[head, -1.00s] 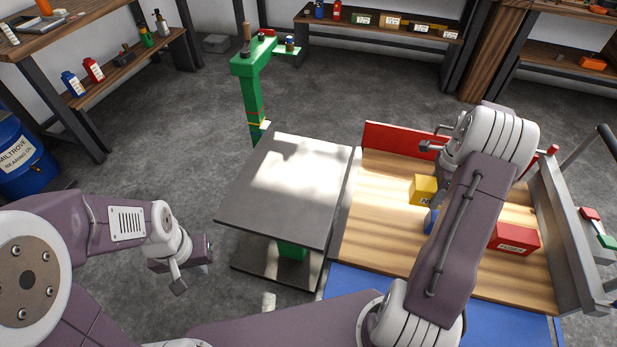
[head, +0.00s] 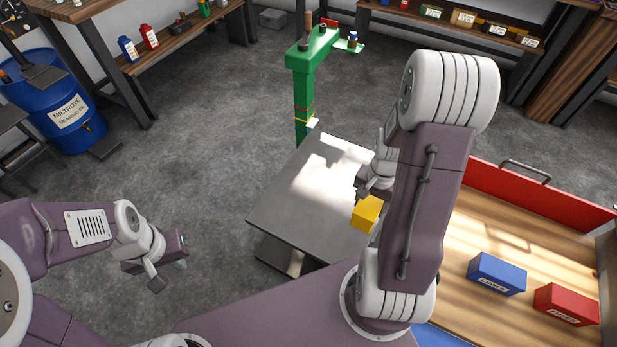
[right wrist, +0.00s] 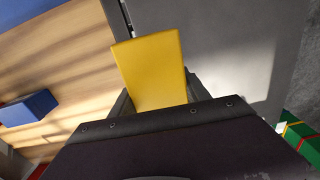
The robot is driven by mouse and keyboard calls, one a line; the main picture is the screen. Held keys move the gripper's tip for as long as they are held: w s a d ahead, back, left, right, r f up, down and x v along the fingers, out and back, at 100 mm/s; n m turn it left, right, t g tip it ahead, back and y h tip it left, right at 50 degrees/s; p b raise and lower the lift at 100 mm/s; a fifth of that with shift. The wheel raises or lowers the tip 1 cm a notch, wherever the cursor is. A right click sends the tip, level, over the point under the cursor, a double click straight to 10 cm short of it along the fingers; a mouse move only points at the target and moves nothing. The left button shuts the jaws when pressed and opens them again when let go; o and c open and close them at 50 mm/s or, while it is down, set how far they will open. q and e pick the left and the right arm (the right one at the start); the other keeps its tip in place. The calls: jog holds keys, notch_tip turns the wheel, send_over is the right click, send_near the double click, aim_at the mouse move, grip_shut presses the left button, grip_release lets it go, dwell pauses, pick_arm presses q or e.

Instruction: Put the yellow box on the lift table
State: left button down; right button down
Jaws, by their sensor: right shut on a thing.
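The yellow box (head: 367,213) is held in my right gripper (head: 371,192), at the right part of the grey lift table (head: 290,217) in the head view. The right wrist view shows the yellow box (right wrist: 152,68) between the two fingers, with the grey table top (right wrist: 225,40) behind it. I cannot tell how far the box is above the table. My right arm hides part of the table's right side. My left gripper (head: 168,268) hangs over the floor, left of the table; its fingers are too small to judge.
A wooden-floored tray (head: 500,235) with a red back wall lies right of the table. A blue box (head: 497,274) and a red box (head: 566,304) sit in it. A green post (head: 303,100) stands behind the table. The lift table's visible top is clear.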

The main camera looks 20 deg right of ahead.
jog(key=shift+w+a+r, duration=0.25)
jog(key=shift+w+r, duration=0.1)
jog(key=shift+r, duration=0.35)
jog(key=shift+a, duration=0.1)
jog(key=b, duration=0.2)
send_over(330, 206)
notch_tip(330, 206, down, 7)
jog(key=shift+f, duration=0.1)
jog(key=shift+f+b, duration=0.5)
jog(key=shift+f, duration=1.5)
jog(key=shift+f, duration=0.1)
jog(key=c, duration=0.5)
grip_release()
jog(key=shift+s, duration=0.1)
